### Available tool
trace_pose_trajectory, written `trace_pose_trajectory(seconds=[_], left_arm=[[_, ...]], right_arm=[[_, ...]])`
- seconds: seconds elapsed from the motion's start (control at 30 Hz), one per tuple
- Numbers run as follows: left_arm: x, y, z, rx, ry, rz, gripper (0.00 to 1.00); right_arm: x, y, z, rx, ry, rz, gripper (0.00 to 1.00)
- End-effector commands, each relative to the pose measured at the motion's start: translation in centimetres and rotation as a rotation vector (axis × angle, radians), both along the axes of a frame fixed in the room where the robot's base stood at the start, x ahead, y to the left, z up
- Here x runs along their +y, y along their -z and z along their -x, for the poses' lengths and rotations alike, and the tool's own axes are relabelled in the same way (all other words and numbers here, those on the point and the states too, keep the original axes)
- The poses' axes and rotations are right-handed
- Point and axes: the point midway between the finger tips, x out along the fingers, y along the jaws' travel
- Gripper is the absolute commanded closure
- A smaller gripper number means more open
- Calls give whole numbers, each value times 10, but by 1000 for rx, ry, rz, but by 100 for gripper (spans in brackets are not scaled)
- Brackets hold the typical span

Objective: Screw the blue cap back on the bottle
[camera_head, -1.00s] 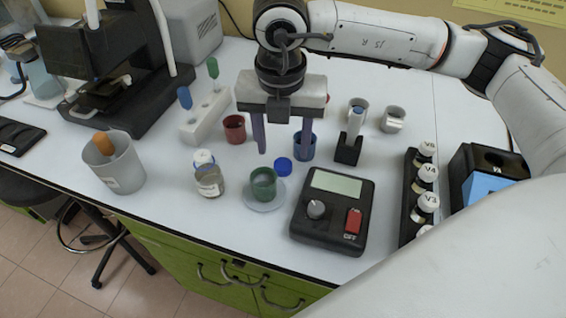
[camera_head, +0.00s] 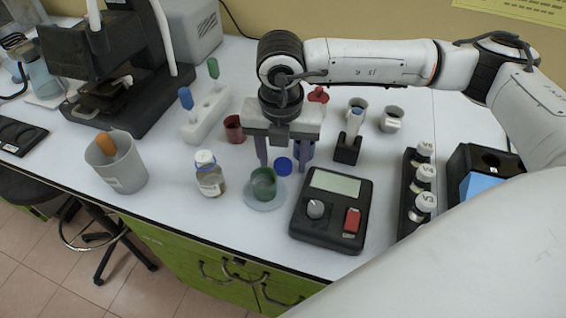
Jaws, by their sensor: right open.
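The blue cap (camera_head: 283,166) lies on the white table, behind and right of the green cup. A small clear bottle (camera_head: 210,181) with a pale label stands upright to the left; its top looks white and blue, and I cannot tell whether it is open. My right gripper (camera_head: 284,168) points down, open and empty, with its two fingers to the left and right of the cap in the picture. I cannot tell whether the fingers touch the table. My left gripper is out of view.
A green cup (camera_head: 264,183) on a glass dish is close in front of the gripper. A dark blue cup (camera_head: 304,151) is partly hidden behind it. A red cup (camera_head: 234,128) stands behind left. A black device (camera_head: 331,211) with a screen is at right front. A grey beaker (camera_head: 122,172) stands left.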

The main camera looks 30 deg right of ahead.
Motion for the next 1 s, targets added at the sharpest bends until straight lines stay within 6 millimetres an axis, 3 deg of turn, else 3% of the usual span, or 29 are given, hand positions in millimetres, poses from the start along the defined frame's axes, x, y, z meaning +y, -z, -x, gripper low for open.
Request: trace_pose_trajectory(seconds=[0.07, 0.33, 0.7, 1.0], left_arm=[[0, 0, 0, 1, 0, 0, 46], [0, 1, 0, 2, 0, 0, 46], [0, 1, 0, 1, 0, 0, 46], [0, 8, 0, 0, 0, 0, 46]], right_arm=[[0, 0, 0, 0, 0, 0, 48], [0, -1, 0, -1, 0, 1, 91], [0, -6, -1, -3, 1, 0, 95], [0, -60, -1, -7, -1, -1, 95]])
